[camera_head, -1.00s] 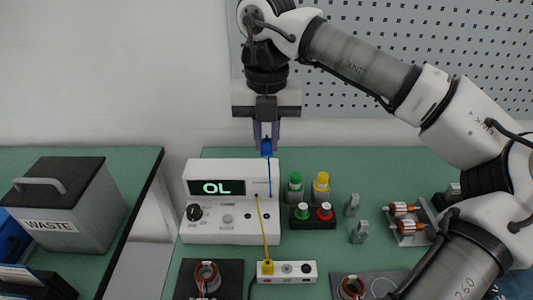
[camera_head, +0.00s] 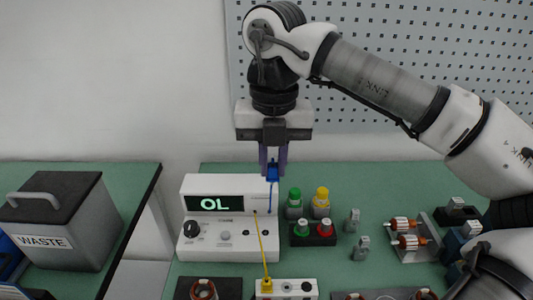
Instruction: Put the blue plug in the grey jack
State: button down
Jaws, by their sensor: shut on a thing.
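My gripper (camera_head: 273,165) points down behind the top right corner of the white meter, its purple fingers shut on the blue plug (camera_head: 272,174). A thin blue lead runs down from the plug in front of the meter's face. The plug is held in the air, apart from the jack strip (camera_head: 298,291). This white strip stands in front of the meter at the bottom edge of the picture. A yellow plug (camera_head: 266,286) sits upright at its left end, with small round jacks to the right. I cannot tell which one is the grey jack.
The meter (camera_head: 216,241) reads OL; a yellow lead runs from it to the yellow plug. Green and yellow bottles (camera_head: 322,203), a two-button box (camera_head: 312,239), grey stands (camera_head: 361,248) and a rotor rack (camera_head: 408,258) stand right. A waste bin (camera_head: 58,230) stands left.

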jog(key=s+d+b, duration=0.1)
jog(key=s+d, duration=0.2)
jog(key=s, duration=0.6)
jog(key=shift+w+r, duration=0.1)
jog(key=shift+w, duration=0.05)
